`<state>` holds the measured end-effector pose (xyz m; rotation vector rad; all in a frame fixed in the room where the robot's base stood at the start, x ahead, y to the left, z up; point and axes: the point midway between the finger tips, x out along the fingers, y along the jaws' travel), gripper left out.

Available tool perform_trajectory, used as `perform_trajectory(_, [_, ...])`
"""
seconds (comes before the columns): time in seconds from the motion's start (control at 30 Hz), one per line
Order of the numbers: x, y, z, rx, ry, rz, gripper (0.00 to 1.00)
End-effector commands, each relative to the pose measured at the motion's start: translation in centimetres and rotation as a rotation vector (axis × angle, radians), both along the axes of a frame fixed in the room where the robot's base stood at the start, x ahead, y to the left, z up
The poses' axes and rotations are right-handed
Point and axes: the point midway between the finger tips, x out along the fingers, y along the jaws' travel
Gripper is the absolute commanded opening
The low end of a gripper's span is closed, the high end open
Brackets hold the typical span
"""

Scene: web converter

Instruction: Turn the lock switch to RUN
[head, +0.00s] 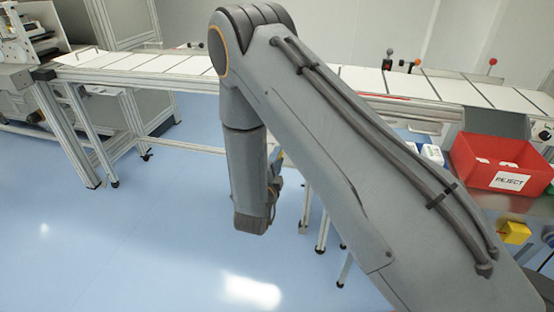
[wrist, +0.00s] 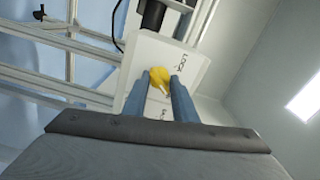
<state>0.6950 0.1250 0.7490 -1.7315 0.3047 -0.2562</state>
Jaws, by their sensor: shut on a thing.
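In the wrist view, the yellow lock switch knob (wrist: 158,75) sits on a white plate (wrist: 143,52). The word LOCK is printed on the plate to the knob's right, and a second label lower down is partly hidden by my fingers. My gripper (wrist: 162,80) has its two blue fingers on either side of the knob, shut on it. A pale mark shows on the knob's lower part; its exact pointing direction is hard to tell. In the head view my arm hides the switch, and the gripper's fingers cannot be made out.
A conveyor (head: 180,64) with pale panels runs across the back. A red REJECT bin (head: 495,160) stands at the right, with a yellow block (head: 515,232) near it. Metal frame rails (wrist: 75,45) run beside the plate. Blue floor (head: 150,220) is open at the left.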

Motion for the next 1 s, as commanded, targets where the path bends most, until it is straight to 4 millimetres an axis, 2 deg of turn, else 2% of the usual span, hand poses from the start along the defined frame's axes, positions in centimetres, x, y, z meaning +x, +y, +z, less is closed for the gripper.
perform_trajectory(0.4, [-0.15,0.00,-0.47,0.166,-0.050,0.002,0.03])
perform_trajectory(0.93, [-0.15,0.05,-0.53,0.186,-0.057,0.002,0.04])
perform_trajectory(0.97, [-0.15,0.05,-0.53,0.186,-0.057,0.002,0.29])
perform_trajectory(1.0, [-0.15,0.05,-0.51,0.186,-0.057,0.003,0.36])
